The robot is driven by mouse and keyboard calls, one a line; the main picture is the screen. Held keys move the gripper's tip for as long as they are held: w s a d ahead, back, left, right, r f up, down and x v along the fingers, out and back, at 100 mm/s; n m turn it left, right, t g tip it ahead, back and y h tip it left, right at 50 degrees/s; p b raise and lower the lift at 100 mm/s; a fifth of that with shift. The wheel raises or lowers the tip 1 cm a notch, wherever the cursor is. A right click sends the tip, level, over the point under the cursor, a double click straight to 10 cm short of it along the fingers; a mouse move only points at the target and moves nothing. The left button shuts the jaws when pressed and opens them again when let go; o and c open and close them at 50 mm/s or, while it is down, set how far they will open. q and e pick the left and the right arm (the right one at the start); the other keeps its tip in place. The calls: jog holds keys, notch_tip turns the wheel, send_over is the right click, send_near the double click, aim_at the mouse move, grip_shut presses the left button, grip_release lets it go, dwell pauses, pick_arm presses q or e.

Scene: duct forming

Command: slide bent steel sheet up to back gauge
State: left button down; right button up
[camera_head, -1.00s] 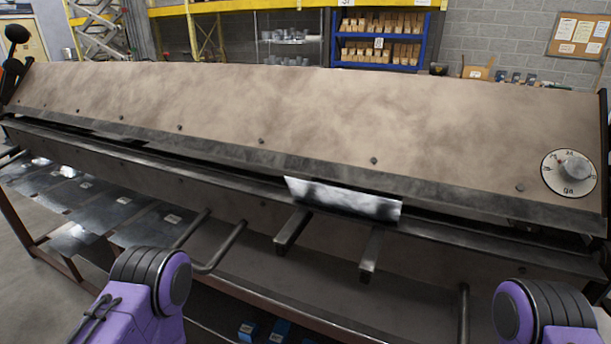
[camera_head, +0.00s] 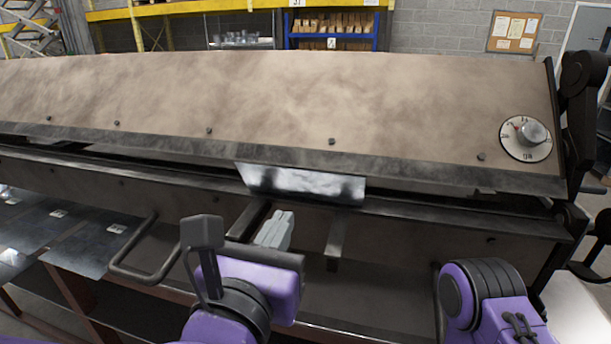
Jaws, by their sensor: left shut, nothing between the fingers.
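The bent steel sheet (camera_head: 303,184) sits at the front slot of the folding machine (camera_head: 290,100), with a shiny, dark-smudged flange tilted up and facing me. Its rear part is hidden under the machine's upper beam. The back gauge is not visible. My left gripper (camera_head: 278,224) has pale grey fingers, shut and empty, just below and left of the sheet's lower edge. I cannot tell whether it touches the machine's front. My right arm (camera_head: 488,300) shows at the lower right, but its gripper is not in view.
A bent handle (camera_head: 146,250) juts out at the left. Flat sheets (camera_head: 75,240) lie on the lower left shelf. A dial (camera_head: 526,138) is at the machine's right end.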

aim_at(311, 174)
pick_arm(q)
jog(key=p+x, duration=0.9)
jog(key=x, duration=0.3)
jog(key=shift+w+d, duration=0.15)
jog(key=shift+w, duration=0.15)
jog(key=shift+w, duration=0.1)
jog(key=shift+w+d+f+b, duration=0.1)
jog(key=shift+w+f+b, duration=0.1)
jog(key=shift+b, duration=0.15)
jog(key=b+x, duration=0.2)
jog(key=x, duration=0.1)
jog(key=shift+w+d, duration=0.1)
jog(key=shift+w, duration=0.25)
jog(key=shift+w+r, duration=0.15)
jog(key=shift+w, duration=0.1)
jog(key=shift+s+r, duration=0.1)
jog(key=shift+s, duration=0.05)
